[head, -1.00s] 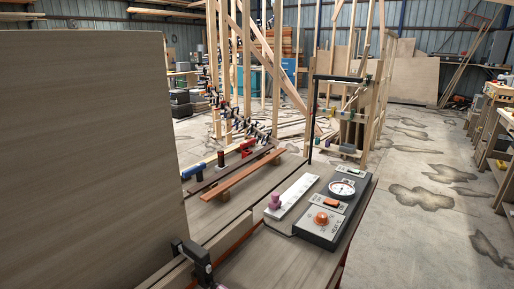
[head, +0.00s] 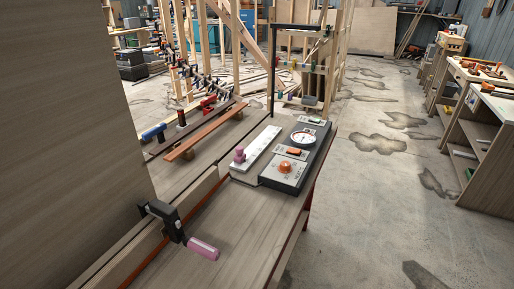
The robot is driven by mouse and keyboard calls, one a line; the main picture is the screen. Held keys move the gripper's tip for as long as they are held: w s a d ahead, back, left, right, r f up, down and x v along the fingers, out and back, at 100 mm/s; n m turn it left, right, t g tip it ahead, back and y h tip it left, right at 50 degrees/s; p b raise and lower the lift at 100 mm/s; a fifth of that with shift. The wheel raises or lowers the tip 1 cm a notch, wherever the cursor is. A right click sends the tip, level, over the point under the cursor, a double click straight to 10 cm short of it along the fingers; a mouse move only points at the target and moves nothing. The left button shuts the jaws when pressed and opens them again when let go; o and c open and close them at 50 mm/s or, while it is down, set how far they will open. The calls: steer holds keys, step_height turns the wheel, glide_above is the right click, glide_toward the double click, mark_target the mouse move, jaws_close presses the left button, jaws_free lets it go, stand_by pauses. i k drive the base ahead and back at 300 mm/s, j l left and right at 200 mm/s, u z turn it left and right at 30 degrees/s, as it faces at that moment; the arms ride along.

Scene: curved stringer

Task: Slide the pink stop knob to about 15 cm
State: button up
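The pink stop knob (head: 239,155) stands upright near the near end of a white scale strip (head: 262,143) on the workbench. The marks on the strip are too small to read. My gripper is not in view, and nothing touches the knob.
Right of the strip is a dark control box (head: 300,155) with a round dial (head: 302,139) and an orange knob (head: 285,167). A black clamp with a pink handle (head: 203,248) sits at the bench's near edge. A large wooden panel (head: 65,150) blocks the left. Open floor (head: 370,200) lies right.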

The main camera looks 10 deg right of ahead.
mark_target(240, 156)
steer(key=i+l+u, duration=1.05)
steer(key=l, duration=0.25)
